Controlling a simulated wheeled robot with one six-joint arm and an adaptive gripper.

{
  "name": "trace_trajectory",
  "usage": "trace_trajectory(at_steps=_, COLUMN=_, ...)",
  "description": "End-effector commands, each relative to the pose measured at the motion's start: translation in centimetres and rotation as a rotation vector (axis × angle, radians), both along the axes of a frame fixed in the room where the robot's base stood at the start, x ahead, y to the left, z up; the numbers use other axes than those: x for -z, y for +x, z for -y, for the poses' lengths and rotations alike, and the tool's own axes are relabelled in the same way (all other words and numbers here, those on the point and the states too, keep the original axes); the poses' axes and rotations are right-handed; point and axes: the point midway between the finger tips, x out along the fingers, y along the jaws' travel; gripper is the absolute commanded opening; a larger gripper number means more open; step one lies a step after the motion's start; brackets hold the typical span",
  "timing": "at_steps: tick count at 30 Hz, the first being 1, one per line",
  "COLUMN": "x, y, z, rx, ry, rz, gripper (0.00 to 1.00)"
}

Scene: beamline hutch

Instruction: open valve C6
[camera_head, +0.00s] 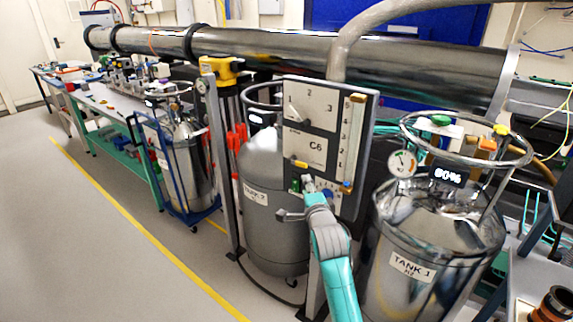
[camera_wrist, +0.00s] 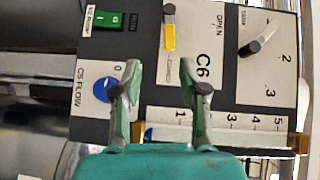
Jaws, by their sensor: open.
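The valve panel (camera_head: 361,100) stands upright on a post, with a white plate marked C6 (camera_head: 316,145). The C6 plate (camera_wrist: 203,66) also shows in the wrist view, turned sideways, with the word OPEN on it. A yellow handle (camera_wrist: 169,36) is on this plate, beside a printed line; it also shows in the head view (camera_head: 300,163) at the plate's lower left. My gripper (camera_wrist: 162,92) is open, its two fingers apart in front of the panel's lower part, with nothing between them. The yellow handle lies beyond the fingertips, apart from them. In the head view my gripper (camera_head: 306,199) is just below the C6 plate.
The panel also bears a dial pointer (camera_wrist: 258,42), a blue knob (camera_wrist: 104,90), a green switch (camera_wrist: 108,20) and a scaled tube (camera_wrist: 215,136). Tank 1 (camera_head: 412,266) stands right of my arm, another tank (camera_head: 268,215) behind left. Open floor (camera_head: 100,240) lies left.

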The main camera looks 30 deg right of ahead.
Motion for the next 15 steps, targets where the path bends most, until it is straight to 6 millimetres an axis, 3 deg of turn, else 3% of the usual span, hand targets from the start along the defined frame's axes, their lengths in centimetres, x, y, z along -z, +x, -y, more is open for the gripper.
trace_trajectory(at_steps=3, x=-1.2, y=0.7, z=0.8, rx=0.012, ry=0.024, rz=0.016, gripper=0.43)
trace_trajectory(at_steps=8, x=-1.4, y=1.6, z=1.4, rx=0.015, ry=0.031, rz=0.017, gripper=0.43)
trace_trajectory(at_steps=15, x=-1.1, y=5.0, z=3.0, rx=0.015, ry=0.03, rz=0.017, gripper=0.43)
